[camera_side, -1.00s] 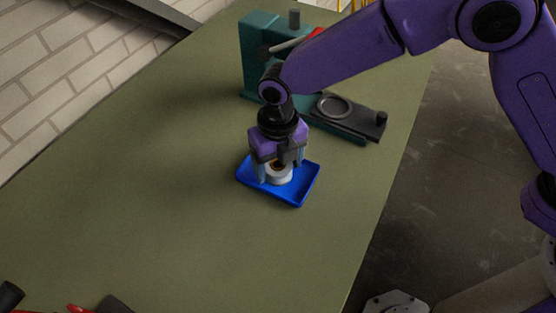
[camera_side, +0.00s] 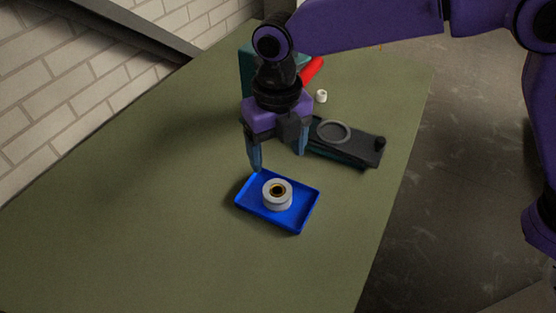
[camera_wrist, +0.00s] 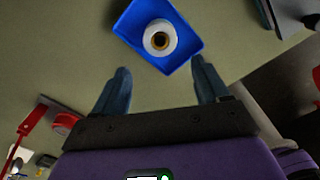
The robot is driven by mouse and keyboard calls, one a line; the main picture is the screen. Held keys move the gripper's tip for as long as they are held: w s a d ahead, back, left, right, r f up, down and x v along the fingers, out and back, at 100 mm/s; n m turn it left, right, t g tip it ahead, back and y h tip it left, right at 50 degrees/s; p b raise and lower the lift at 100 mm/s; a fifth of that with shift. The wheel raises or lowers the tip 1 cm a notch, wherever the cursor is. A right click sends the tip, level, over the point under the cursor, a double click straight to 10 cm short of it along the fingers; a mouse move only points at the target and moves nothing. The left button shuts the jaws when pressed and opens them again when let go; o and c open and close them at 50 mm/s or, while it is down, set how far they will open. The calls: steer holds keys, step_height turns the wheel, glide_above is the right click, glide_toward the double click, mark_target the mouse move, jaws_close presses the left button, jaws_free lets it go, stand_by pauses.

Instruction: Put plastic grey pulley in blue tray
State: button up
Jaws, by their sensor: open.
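The grey pulley (camera_side: 277,194), a pale ring with a brass-coloured centre, sits inside the blue tray (camera_side: 299,217) on the green table. In the wrist view the pulley (camera_wrist: 160,38) rests within the tray (camera_wrist: 128,25), beyond the fingertips. My gripper (camera_side: 280,162) is open and empty, above and behind the tray in the side view. Its two blue fingers are spread apart and clear of the pulley. In the wrist view the gripper (camera_wrist: 160,78) shows a wide empty gap between its fingers.
A teal press-like machine (camera_side: 258,66) with a dark base plate (camera_side: 350,145) stands behind the tray, partly hidden by my arm. A red part (camera_side: 312,70) and a small white piece (camera_side: 321,96) are near it. The table left of the tray is clear.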

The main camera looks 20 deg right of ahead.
steer(key=shift+r, duration=0.3)
steer(key=s+d+m, duration=0.7)
steer(key=d+m, duration=0.1)
steer(key=d, duration=0.4)
steer(key=s+d+m, duration=0.7)
steer(key=d+m, duration=0.2)
steer(key=d, duration=0.4)
steer(key=s+d+m, duration=0.7)
steer(key=d+m, duration=0.1)
steer(key=d, duration=0.4)
steer(key=shift+s+d+r+m, duration=0.2)
steer(key=shift+s+r+m, duration=0.05)
steer(key=shift+m, duration=0.15)
